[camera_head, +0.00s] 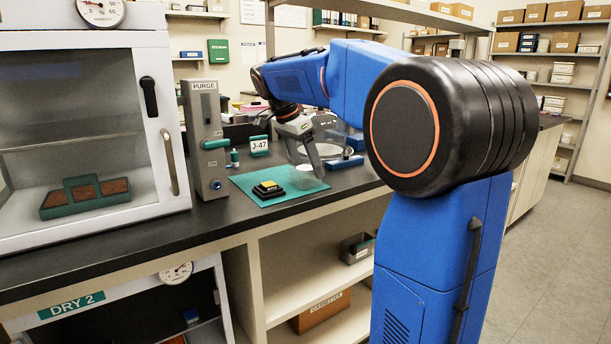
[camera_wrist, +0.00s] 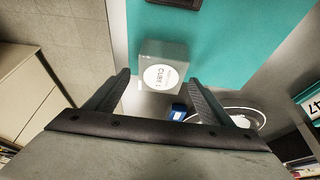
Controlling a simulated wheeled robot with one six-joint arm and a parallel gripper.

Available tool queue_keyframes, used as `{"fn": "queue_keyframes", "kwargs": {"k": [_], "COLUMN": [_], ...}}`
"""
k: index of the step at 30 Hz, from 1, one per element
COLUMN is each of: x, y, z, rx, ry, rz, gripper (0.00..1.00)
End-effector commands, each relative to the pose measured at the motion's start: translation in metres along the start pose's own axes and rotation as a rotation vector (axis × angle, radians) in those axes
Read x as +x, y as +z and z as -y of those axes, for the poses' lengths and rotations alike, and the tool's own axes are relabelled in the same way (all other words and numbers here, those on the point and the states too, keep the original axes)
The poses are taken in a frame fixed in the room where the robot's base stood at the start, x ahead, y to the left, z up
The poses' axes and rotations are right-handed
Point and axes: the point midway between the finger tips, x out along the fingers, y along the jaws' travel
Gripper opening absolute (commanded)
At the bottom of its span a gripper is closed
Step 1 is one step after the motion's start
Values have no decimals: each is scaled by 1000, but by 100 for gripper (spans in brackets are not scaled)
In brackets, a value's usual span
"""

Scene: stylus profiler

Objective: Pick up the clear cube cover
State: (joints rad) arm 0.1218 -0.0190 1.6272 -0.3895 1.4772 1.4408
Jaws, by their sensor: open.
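The clear cube cover (camera_head: 303,178) stands on the teal mat (camera_head: 244,182) on the dark bench. In the wrist view the cover (camera_wrist: 163,72) is a see-through box with a round white label that appears to read "CUBE". My gripper (camera_head: 309,168) reaches down at the cover from above and behind. In the wrist view my gripper (camera_wrist: 158,78) is open, with one fingertip on each side of the cover's near part. Nothing appears gripped. I cannot tell whether the fingers touch the cover.
A grey PURGE post (camera_head: 205,130) and a glass-fronted cabinet (camera_head: 90,130) stand to the left. A J-47 sign (camera_head: 259,146) is behind the mat. A blue item (camera_head: 345,162) lies to the right.

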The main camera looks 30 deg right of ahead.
Motion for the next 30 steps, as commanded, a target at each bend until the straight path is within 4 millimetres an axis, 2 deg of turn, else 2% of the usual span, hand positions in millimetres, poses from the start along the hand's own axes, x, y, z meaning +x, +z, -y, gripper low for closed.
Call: {"fn": "queue_keyframes", "kwargs": {"k": [4, 12, 13, 14, 18, 26, 30], "x": [14, 17, 17, 17, 17, 16, 9], "y": [0, 0, 0, 0, 0, 0, -3], "z": [0, 0, 0, 0, 0, 0, 1], "rx": [0, 0, 0, 0, 0, 0, 1], "ry": [1, -1, -1, -1, -1, -1, -1], "rz": [0, 0, 0, 0, 0, 0, 0], "gripper": [75, 75, 73, 65, 32, 31, 31]}}
